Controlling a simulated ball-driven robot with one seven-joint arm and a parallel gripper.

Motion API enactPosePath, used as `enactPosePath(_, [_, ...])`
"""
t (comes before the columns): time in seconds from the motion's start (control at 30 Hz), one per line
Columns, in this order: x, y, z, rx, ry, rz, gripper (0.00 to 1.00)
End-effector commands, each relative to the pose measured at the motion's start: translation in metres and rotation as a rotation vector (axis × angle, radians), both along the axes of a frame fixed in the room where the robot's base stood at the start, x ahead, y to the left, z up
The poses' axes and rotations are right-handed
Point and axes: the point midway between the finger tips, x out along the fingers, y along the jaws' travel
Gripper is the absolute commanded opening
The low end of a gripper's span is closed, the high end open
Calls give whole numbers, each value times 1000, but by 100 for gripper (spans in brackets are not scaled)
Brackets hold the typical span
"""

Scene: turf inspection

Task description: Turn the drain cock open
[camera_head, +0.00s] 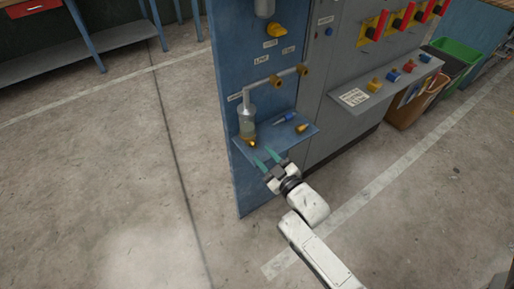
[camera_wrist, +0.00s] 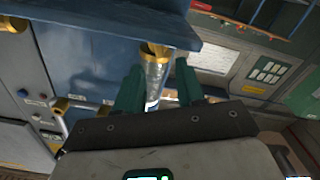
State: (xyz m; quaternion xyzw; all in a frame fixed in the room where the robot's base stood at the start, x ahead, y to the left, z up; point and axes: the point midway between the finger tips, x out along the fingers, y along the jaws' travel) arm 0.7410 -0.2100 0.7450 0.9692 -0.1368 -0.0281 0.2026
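A clear filter bowl (camera_head: 247,120) hangs from a pipe on the blue panel, above a small blue shelf. A small brass-yellow piece (camera_head: 250,143), apparently the drain cock, shows at the bowl's lower end. My gripper (camera_head: 267,160) is just in front of the shelf, close to this piece, with its two teal fingers apart. In the wrist view the clear bowl (camera_wrist: 156,78) and a brass end (camera_wrist: 154,49) appear between and beyond the fingers of my gripper (camera_wrist: 160,85). I see no contact. The exact gap is unclear.
The shelf (camera_head: 285,140) also holds a blue-handled item (camera_head: 284,118) and a brass piece (camera_head: 301,127). Brass fittings (camera_head: 303,69) stick out above. A grey cabinet with red levers (camera_head: 402,15) and bins (camera_head: 411,104) stands right. Floor at left is clear.

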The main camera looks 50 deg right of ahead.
Motion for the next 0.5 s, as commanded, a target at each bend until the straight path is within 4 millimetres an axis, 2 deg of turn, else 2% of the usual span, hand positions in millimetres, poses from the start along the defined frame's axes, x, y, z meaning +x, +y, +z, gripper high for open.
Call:
enactPosePath(0.03, [10,-2,1,0,-1,2,38])
enactPosePath(0.2, [32,-8,0,0,0,1,38])
enactPosePath(0.5, [44,-12,0,1,1,1,38])
